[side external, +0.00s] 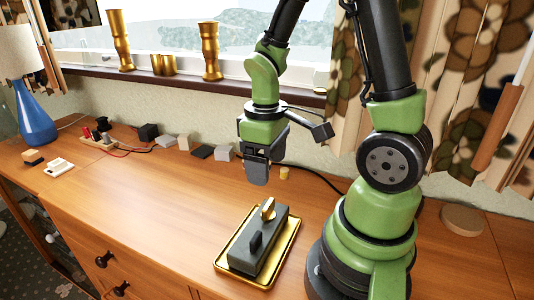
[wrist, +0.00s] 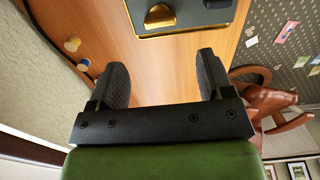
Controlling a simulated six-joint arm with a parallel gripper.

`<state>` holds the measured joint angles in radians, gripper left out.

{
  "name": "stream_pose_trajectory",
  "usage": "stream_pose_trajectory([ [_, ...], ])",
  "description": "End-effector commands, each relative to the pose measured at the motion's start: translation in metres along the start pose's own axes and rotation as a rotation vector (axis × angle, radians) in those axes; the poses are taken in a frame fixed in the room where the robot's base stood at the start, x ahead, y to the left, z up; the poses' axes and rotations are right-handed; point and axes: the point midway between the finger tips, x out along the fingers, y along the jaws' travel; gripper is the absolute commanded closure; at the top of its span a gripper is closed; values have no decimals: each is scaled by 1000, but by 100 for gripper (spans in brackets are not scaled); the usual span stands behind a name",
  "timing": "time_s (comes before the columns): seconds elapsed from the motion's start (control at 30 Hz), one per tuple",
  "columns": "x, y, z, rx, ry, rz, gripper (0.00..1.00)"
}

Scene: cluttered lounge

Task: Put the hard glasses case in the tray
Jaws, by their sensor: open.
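A gold-rimmed tray (side external: 224,262) lies on the wooden top in front of my arm's base. A long dark grey box (side external: 274,237) that looks like the hard glasses case lies in it, with a gold piece (side external: 268,208) and a small black piece (side external: 255,242) on top. In the wrist view the gold piece (wrist: 160,14) and the dark box surface (wrist: 198,17) show at the top edge, partly cut off. My gripper (side external: 256,172) is open and empty, above the wooden top and behind the tray. Its fingers (wrist: 162,70) are apart with bare wood between them.
A small yellow cylinder (side external: 284,173) stands behind my gripper by a black cable. Several small blocks (side external: 184,142) line the wall, with a power strip (side external: 98,142) and a blue lamp (side external: 36,122) at left. A round wooden disc (side external: 462,220) lies at right. The middle is clear.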

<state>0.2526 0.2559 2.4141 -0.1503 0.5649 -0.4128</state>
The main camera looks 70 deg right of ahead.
Motion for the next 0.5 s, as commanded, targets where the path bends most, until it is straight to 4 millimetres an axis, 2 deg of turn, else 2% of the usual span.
stream_pose_trajectory([
  [0.27, -24, -4, -1, 18, 34, 3, 26],
  [0.37, -45, -12, -1, 66, 115, 1, 26],
  [0.5, -86, -34, 6, 170, 288, -39, 26],
])
